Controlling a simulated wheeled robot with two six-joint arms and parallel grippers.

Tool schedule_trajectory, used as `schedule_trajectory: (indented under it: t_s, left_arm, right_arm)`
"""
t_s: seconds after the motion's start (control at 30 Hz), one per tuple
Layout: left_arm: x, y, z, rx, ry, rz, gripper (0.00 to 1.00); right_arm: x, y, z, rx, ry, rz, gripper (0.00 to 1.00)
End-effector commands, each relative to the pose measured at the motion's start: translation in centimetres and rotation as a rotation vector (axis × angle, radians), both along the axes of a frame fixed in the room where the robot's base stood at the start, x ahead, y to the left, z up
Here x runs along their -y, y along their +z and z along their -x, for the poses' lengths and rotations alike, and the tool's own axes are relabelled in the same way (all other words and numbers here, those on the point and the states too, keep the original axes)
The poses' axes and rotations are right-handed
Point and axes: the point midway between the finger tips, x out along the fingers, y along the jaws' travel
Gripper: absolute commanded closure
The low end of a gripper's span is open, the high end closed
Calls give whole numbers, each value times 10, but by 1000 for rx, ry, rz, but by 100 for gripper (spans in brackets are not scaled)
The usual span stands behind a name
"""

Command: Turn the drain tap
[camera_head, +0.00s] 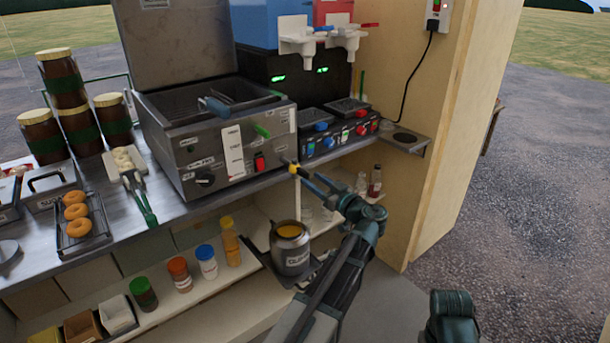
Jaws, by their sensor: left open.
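The steel fryer (215,150) stands on the counter. Its drain tap (294,169), a small dark spout with a yellow part, sticks out at the lower right corner of the front. My left gripper (312,180) is open at the tap, its fingertips close to the tap's right side. I cannot tell whether they touch it. A steel pot (291,255) with a label and yellowish contents stands upright below the tap on a low support. My right gripper is not in view; part of my other arm shows at the lower right.
Bottles (375,181) stand below. A wooden wall (445,150) bounds the right.

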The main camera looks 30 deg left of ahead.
Motion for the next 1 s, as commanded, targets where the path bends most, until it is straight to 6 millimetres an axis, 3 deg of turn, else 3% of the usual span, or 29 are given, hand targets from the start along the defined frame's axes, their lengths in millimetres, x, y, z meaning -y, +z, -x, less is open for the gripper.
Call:
schedule_trajectory:
  t_s: [0.1,0.3,0.73,1.0]
  left_arm:
    - [-20,0,-9,0,2,0,51]
    - [-39,0,-17,0,0,0,51]
    - [-45,0,-19,0,-1,0,51]
    - [-45,0,-19,0,-1,0,100]
  right_arm:
    - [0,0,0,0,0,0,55]
    - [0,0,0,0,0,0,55]
    - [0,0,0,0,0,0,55]
    - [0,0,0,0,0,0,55]
